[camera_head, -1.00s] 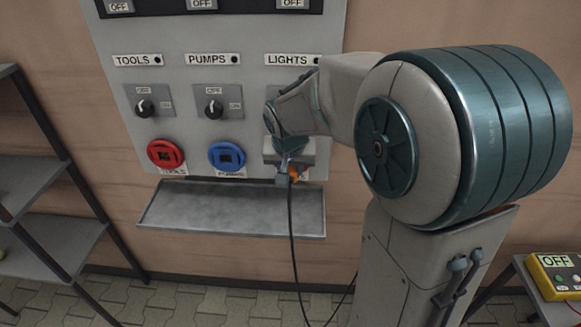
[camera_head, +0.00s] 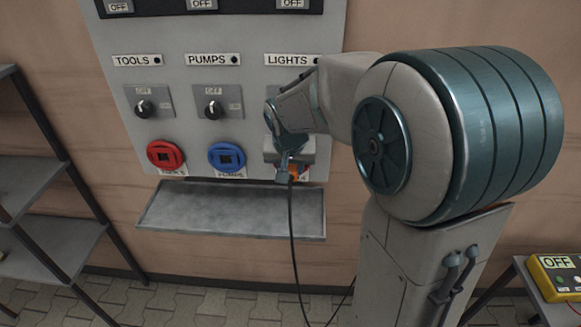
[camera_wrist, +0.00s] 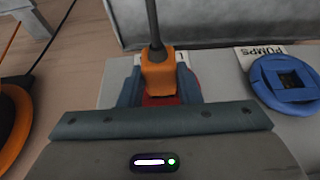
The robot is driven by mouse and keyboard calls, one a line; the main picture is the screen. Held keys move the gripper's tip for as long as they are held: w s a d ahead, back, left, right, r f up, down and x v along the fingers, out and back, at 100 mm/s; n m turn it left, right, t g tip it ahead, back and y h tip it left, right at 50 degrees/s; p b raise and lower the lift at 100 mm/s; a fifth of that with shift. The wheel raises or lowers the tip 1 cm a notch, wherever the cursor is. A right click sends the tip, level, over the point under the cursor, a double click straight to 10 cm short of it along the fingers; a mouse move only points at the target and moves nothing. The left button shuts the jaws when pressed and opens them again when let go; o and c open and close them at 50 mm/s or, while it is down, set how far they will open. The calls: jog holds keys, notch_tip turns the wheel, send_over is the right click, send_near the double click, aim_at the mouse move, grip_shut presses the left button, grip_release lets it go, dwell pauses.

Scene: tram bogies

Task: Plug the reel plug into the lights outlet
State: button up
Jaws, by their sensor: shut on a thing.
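My gripper (camera_wrist: 158,88) is shut on the orange reel plug (camera_wrist: 158,72), with a finger on each side of it and a dark cable (camera_wrist: 153,22) leading away. In the head view the gripper (camera_head: 289,174) is at the panel below the LIGHTS label (camera_head: 289,60), and a bit of the orange plug (camera_head: 294,172) shows.
The blue pumps outlet (camera_head: 227,157) and red tools outlet (camera_head: 165,155) are free to the left. A grey tray (camera_head: 232,212) juts out below the outlets. A shelf (camera_head: 50,235) stands at left, a yellow box (camera_head: 556,276) at right. An orange ring-shaped thing (camera_wrist: 14,118) edges the wrist view.

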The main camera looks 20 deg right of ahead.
jog(key=shift+w, duration=0.1)
jog(key=o, duration=1)
jog(key=shift+r, duration=0.1)
jog(key=v, duration=1.3)
jog(key=shift+s+r+b, duration=0.25)
jog(key=shift+r+b, duration=0.05)
jog(key=shift+b, duration=0.05)
jog(key=s+f+n, duration=0.1)
jog(key=s+f, duration=0.3)
jog(key=s, duration=0.1)
jog(key=s+f+n+y, duration=0.1)
jog(key=s+f, duration=0.3)
jog(key=s, duration=0.2)
jog(key=s+d+f+n+g, duration=0.1)
jog(key=s+f, duration=0.3)
jog(key=s, duration=0.2)
jog(key=shift+d+n, duration=0.1)
jog(key=shift+n, duration=0.2)
